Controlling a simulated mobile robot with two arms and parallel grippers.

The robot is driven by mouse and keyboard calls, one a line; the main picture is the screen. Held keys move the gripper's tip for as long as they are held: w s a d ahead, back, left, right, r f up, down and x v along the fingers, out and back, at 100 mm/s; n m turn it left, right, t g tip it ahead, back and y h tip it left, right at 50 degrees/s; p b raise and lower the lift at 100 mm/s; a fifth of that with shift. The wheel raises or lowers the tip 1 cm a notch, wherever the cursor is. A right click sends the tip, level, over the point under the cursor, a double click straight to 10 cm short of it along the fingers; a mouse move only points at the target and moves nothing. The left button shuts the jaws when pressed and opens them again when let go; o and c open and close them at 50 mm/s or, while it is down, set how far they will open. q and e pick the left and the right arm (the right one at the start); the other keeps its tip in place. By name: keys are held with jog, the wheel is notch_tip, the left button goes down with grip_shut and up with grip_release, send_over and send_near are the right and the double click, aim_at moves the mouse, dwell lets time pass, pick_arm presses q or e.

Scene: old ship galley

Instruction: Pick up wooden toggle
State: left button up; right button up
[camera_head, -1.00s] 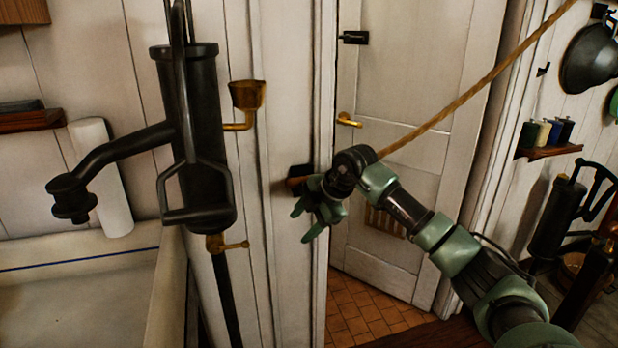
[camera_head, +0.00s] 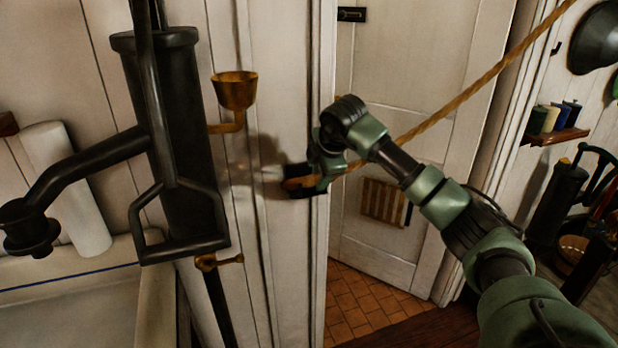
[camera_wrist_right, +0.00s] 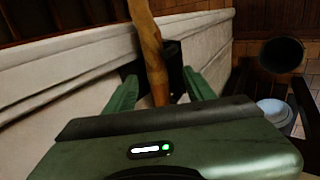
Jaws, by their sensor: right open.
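The wooden toggle (camera_head: 299,183) is a short brown piece at a dark bracket on the white door post, in the head view. In the right wrist view a long brown wooden-looking piece (camera_wrist_right: 150,50), which I take for the toggle, comes down from the top and ends between the fingers. My right gripper (camera_wrist_right: 158,92) is open, with one finger on each side of it; I cannot tell whether either finger touches it. In the head view my right gripper (camera_head: 312,182) is at the toggle and partly hides it. My left gripper is not in view.
A rope (camera_head: 470,92) slants from the upper right down behind my right arm. A black hand pump (camera_head: 180,130) and a brass cup (camera_head: 235,90) stand left of the toggle. A white door (camera_head: 405,90) is behind my arm. A shelf with jars (camera_head: 555,137) is at right.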

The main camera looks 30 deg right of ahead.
aim_at(313, 177)
jog(key=x, duration=0.2)
jog(key=p+x, duration=0.1)
jog(key=x, duration=0.1)
jog(key=shift+w+r, duration=0.15)
jog(key=shift+w, duration=0.15)
jog(key=shift+w+d, duration=0.1)
grip_shut()
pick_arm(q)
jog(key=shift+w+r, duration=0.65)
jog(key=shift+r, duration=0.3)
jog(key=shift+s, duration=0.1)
